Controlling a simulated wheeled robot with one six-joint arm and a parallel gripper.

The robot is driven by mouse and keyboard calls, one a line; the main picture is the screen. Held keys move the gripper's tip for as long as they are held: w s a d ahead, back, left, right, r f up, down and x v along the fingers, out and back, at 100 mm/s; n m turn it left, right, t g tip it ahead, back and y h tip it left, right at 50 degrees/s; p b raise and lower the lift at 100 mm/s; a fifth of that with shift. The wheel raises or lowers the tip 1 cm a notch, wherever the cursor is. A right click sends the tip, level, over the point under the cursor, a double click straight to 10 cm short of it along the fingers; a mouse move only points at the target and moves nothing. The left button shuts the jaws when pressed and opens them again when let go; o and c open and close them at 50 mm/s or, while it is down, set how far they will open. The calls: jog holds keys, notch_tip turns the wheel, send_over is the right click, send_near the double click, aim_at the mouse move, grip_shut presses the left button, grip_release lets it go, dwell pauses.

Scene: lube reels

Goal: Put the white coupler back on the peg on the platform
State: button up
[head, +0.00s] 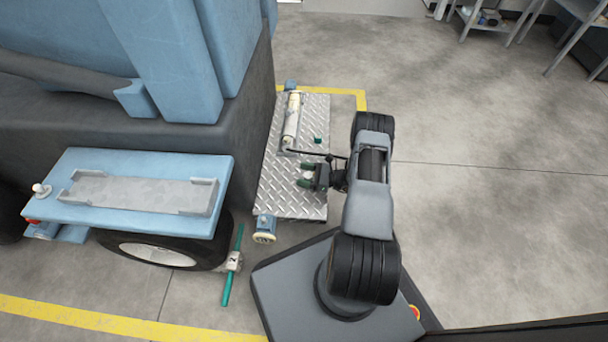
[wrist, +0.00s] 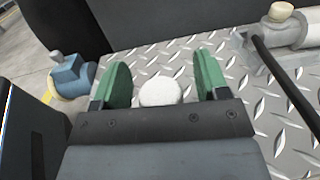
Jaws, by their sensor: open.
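A white round-topped piece (wrist: 160,92), which looks like the white coupler, stands between my fingers in the wrist view, over the diamond-plate platform (head: 292,207). My gripper (head: 304,176) is open above the platform. Its green fingers (wrist: 162,62) lie either side of the white piece, with a visible gap at each side. No peg can be made out; anything under the white piece is hidden by it and by my gripper.
A pale cylinder (head: 292,118) with a black hose lies at the platform's far side, with a small green block (head: 318,140) nearby. A blue fitting (head: 265,226) sits at the near edge. A blue vehicle with a shelf (head: 130,220) stands left. Floor right is open.

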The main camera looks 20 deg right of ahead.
jog(key=shift+d, duration=0.1)
jog(key=p+v, duration=0.2)
jog(key=v, duration=1.1)
jog(key=shift+s+d+p, duration=0.25)
jog(key=shift+p, duration=0.15)
jog(key=w+a+r+n+g+h+p, duration=0.15)
jog(key=a+r+n+g+p, duration=0.35)
jog(key=r, duration=0.8)
jog(key=a+r+n+g+h+p, duration=0.2)
jog(key=r+n+p, duration=0.35)
jog(key=r, duration=0.85)
jog(key=w+a+r+n+g+h+p, duration=0.1)
jog(key=a+r+n+g+p, duration=0.25)
jog(key=r+p, duration=0.7)
jog(key=s+a+r+n+t+h+p, duration=0.1)
jog(key=s+a+r+n+h+p, duration=0.2)
jog(key=r, duration=0.9)
jog(key=s+a+r+n+t+h+p, duration=0.1)
jog(key=s+a+r+n+h+p, duration=0.2)
jog(key=r+p, duration=0.4)
jog(key=s+a+r+n+t+h+p, duration=0.1)
jog(key=s+a+r+n+h+p, duration=0.2)
jog(key=r, duration=1.5)
jog(key=s+n+h+p, duration=0.1)
jog(key=s+n+p, duration=0.1)
jog(key=p, duration=0.1)
jog(key=shift+s+a+r+t, duration=0.15)
jog(key=shift+s+a+t, duration=0.1)
jog(key=shift+t, duration=0.1)
jog(key=shift+c, duration=0.5)
